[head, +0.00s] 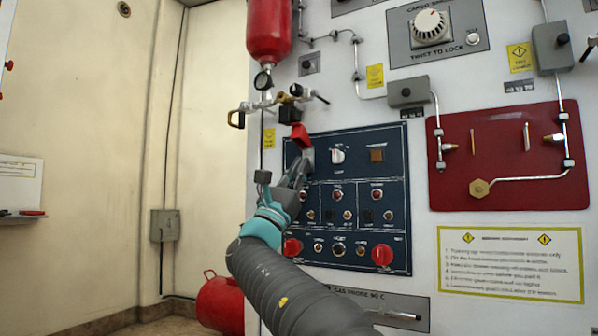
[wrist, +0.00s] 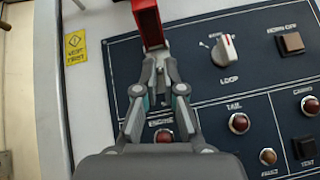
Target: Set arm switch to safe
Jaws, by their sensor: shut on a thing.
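The blue control panel (head: 361,137) is upright on the white wall, and it fills much of the wrist view (wrist: 262,92). A red switch guard (head: 301,135) stands up at its upper left; it also shows at the top of the wrist view (wrist: 148,24). My gripper (head: 305,162) is at the panel just below this guard. In the wrist view its fingertips (wrist: 160,72) are close together, shut on the arm switch under the guard. The switch lever is hidden by the fingers, so its position cannot be told.
A white rotary knob (wrist: 225,51) and a square brown button (wrist: 291,43) are right of my gripper. Indicator lamps and red knobs (head: 382,254) sit lower on the panel. A red cylinder (head: 268,30) with gauge and valve pipes hangs above.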

